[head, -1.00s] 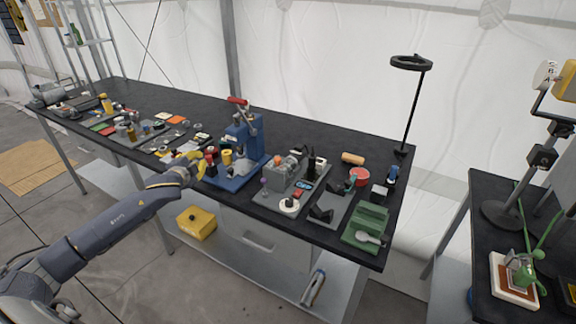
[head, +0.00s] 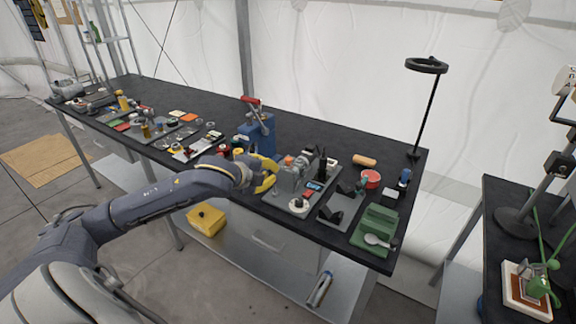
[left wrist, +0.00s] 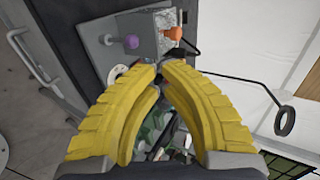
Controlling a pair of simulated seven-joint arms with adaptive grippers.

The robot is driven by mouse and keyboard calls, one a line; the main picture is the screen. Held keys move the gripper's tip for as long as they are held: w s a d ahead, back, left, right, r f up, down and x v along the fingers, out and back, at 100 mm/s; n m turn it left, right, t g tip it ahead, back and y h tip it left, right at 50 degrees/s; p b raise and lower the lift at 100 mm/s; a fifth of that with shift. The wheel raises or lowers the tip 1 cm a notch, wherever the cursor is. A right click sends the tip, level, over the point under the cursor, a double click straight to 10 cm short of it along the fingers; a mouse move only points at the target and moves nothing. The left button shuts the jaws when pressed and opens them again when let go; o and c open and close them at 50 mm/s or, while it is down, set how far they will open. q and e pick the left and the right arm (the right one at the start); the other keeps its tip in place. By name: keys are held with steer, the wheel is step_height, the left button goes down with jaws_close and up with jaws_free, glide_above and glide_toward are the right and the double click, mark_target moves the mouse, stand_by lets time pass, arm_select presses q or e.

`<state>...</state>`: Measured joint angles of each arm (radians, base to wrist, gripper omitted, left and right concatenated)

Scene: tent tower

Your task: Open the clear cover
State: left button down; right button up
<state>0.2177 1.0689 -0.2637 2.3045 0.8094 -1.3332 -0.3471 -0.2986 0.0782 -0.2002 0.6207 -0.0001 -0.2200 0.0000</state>
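A grey boxy device (head: 287,180) stands on its grey plate near the bench's front edge. In the left wrist view the device (left wrist: 137,24) shows a pale mottled part (left wrist: 166,19), perhaps the clear cover; I cannot tell its exact outline. An orange knob (left wrist: 173,34) is beside this part, and a purple knob (left wrist: 131,41) is at its left. My left gripper (head: 276,174) has yellow fingers just left of the device. In the left wrist view its fingertips (left wrist: 158,68) nearly meet, with nothing seen held. My right gripper is not in view.
A blue press with a red handle (head: 257,126) stands left of the device. A green holder with a spoon (head: 375,228) and a red round pot (head: 371,178) are to the right. A tall ring stand (head: 427,66) rises at the bench's right end. The back of the bench is mostly clear.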

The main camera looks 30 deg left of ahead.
arm_select(q)
glide_toward(294, 164)
steer(key=x, duration=0.3)
steer(key=shift+s+d+f, duration=0.1)
steer(key=shift+f, duration=0.2)
steer(key=shift+w, duration=0.7)
